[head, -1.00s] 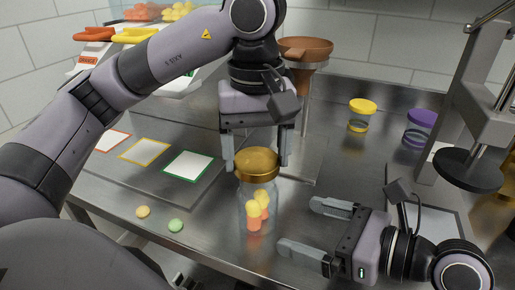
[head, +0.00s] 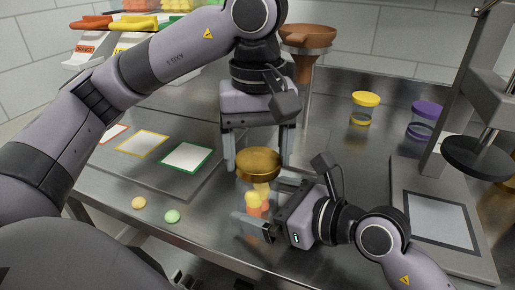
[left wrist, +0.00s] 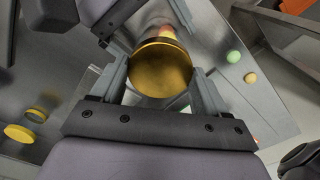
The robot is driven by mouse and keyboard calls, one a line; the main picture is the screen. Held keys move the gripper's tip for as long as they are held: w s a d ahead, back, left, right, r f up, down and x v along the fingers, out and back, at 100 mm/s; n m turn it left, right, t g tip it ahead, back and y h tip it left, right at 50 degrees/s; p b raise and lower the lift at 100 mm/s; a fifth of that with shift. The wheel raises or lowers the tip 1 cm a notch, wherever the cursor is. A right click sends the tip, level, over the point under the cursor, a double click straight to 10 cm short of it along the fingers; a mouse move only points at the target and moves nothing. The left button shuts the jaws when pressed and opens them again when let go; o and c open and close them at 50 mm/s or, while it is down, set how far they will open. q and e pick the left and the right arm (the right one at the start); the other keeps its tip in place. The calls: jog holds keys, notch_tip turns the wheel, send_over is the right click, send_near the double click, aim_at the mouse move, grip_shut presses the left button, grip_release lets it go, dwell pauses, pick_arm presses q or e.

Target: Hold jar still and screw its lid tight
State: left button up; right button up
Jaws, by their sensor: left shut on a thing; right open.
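The clear glass jar (head: 247,188) stands upright on the steel table with yellow and orange gummies inside. Its gold lid (head: 258,162) sits on top of it, and shows from above in the left wrist view (left wrist: 162,70). My left gripper (head: 257,158) points down from above and is shut on the lid, one finger on each side. My right gripper (head: 260,196) is open low down, its fingers on either side of the jar body. The right gripper and lid hide part of the jar. I cannot tell whether the right fingers touch the glass.
A yellow-lidded jar (head: 365,100) and a purple-lidded jar (head: 424,112) stand at the back right, near a press (head: 480,157). A copper funnel (head: 308,36) is behind. Two loose gummies, one orange (head: 138,202) and one green (head: 172,216), lie near the front edge.

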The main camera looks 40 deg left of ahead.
aim_at(258, 159)
jog(key=shift+a, duration=0.15)
grip_shut()
dwell(0.4)
dwell(0.7)
pick_arm(q)
jog(key=o, duration=0.8)
jog(key=c, duration=0.8)
jog(key=shift+r, duration=3)
